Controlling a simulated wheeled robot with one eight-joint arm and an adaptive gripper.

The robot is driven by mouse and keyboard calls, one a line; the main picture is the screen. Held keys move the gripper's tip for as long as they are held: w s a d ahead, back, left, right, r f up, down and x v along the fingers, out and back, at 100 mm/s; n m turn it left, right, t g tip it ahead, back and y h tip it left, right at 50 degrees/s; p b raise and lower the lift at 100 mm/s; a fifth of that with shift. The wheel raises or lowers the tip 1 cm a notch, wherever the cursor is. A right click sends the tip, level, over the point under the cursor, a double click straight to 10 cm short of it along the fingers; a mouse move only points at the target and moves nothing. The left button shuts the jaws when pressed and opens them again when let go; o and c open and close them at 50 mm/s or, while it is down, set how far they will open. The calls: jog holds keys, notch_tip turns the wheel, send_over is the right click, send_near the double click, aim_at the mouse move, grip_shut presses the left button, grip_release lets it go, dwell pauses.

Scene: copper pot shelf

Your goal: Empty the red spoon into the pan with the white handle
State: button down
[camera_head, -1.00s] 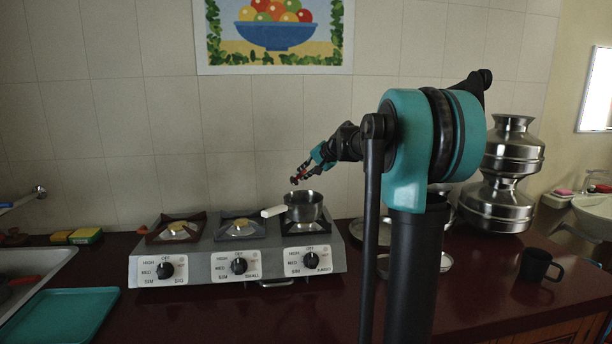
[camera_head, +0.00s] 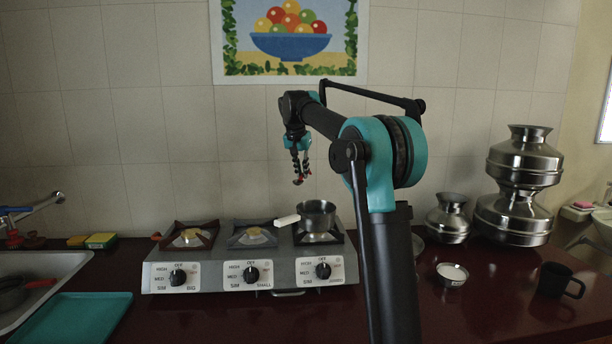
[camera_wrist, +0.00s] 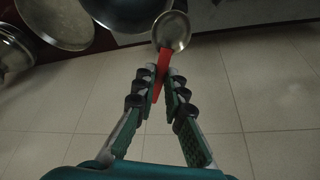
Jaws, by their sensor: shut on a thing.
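My gripper (camera_head: 298,166) points down above the stove, a little left of and well above the pan. It is shut on the red handle of the spoon (camera_wrist: 163,64). The spoon's metal bowl (camera_wrist: 173,30) extends past the fingertips in the wrist view; I cannot tell whether anything is in it. In the head view the spoon (camera_head: 298,181) is small beneath the fingers. The steel pan (camera_head: 318,217) with its white handle (camera_head: 287,220) pointing left sits on the right burner. A dark round vessel (camera_wrist: 125,12), probably this pan, is cut off at the wrist view's top edge.
The stove (camera_head: 250,270) has two empty burners left of the pan. A small bowl with white contents (camera_head: 452,274), a black mug (camera_head: 561,281) and steel pots (camera_head: 516,190) stand to the right. A teal tray (camera_head: 75,318) and the sink (camera_head: 45,275) are at left. Tiled wall stands behind.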

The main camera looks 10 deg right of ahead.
jog(key=shift+a+r, duration=0.1)
dwell(0.3)
jog(key=shift+r, duration=3)
